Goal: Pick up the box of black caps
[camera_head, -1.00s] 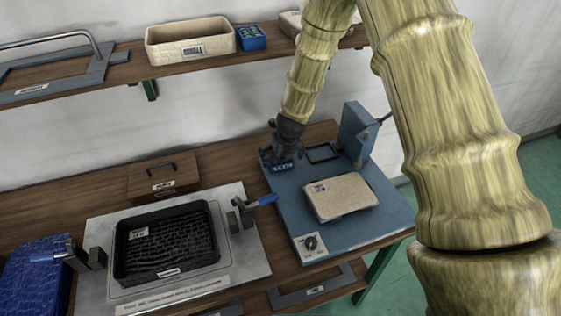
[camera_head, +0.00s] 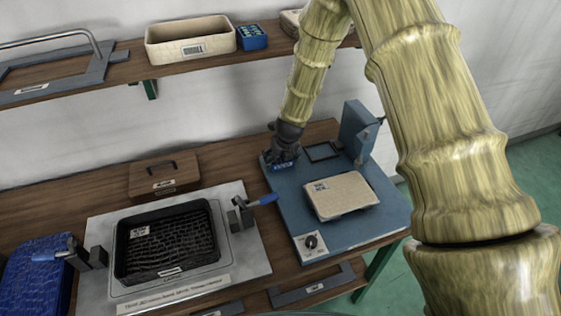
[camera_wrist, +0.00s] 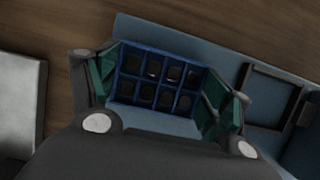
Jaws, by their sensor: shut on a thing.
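The box of black caps is a small blue box (camera_wrist: 155,78) divided into several compartments with dark round caps in them. In the wrist view it sits between the green-padded fingers of my gripper (camera_wrist: 160,88), which touch its left and right sides. In the head view my gripper (camera_head: 284,158) is shut on the box, whose blue front (camera_head: 283,168) shows below the fingers. The box is at the back left corner of the blue machine base (camera_head: 290,205). I cannot tell whether it rests on the base or is just above it.
A beige panel (camera_head: 342,196) lies on the machine base, with an upright blue post (camera_head: 358,130) at the back right. To the left stand a black tray (camera_head: 122,262) on a grey plate and a brown lidded box (camera_head: 165,178). A shelf (camera_head: 280,58) runs above.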

